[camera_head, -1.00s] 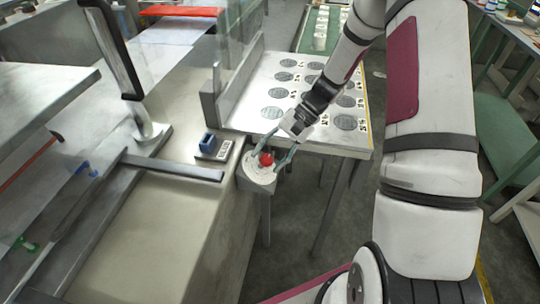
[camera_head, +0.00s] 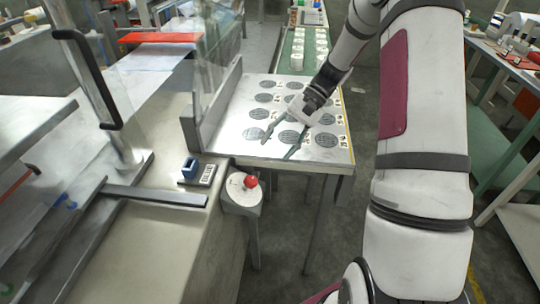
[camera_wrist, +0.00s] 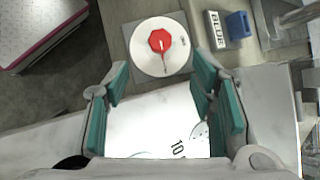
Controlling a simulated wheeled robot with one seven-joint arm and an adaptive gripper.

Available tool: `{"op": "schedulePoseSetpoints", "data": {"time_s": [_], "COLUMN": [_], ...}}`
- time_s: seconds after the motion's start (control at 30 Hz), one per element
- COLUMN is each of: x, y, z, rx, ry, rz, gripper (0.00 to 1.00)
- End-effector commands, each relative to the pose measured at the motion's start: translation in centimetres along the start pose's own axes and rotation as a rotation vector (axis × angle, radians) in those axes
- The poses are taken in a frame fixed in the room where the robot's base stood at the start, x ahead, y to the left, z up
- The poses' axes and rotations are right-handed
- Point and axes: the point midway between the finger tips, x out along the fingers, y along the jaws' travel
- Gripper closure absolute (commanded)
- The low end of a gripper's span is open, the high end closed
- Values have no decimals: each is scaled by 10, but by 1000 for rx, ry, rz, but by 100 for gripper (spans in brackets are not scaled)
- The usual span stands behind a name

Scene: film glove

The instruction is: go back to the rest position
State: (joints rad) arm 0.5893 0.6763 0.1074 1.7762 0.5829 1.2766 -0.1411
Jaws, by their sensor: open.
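My gripper (camera_head: 277,143) is open with nothing between its two green-lined fingers. In the head view it is above the near part of a metal table (camera_head: 232,146) printed with dark round marks. In the wrist view the open fingers (camera_wrist: 162,105) frame a white, printed surface. A red knob (camera_head: 251,181) sits on a round white stand (camera_head: 236,190) to the lower left of my gripper. In the wrist view the red knob (camera_wrist: 160,41) on its white disc lies beyond the fingertips, apart from them.
A blue block (camera_head: 190,168) on a labelled plate is on the counter (camera_head: 150,238) left of the stand. A clear upright panel with a metal edge (camera_head: 212,108) borders the table's left side. White cups (camera_head: 296,48) line a green strip behind. Grey floor is clear below.

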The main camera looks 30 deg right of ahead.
Motion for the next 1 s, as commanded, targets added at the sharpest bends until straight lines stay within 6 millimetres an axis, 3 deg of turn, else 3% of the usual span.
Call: {"op": "schedulePoseSetpoints", "data": {"time_s": [0.67,0.77,1.0], "x": [-6,-11,-31], "y": [-2,-8,-32], "z": [4,18,92], "rx": [-6,-31,-160], "ry": [5,23,130], "rz": [9,42,207], "gripper": [49,49,49]}}
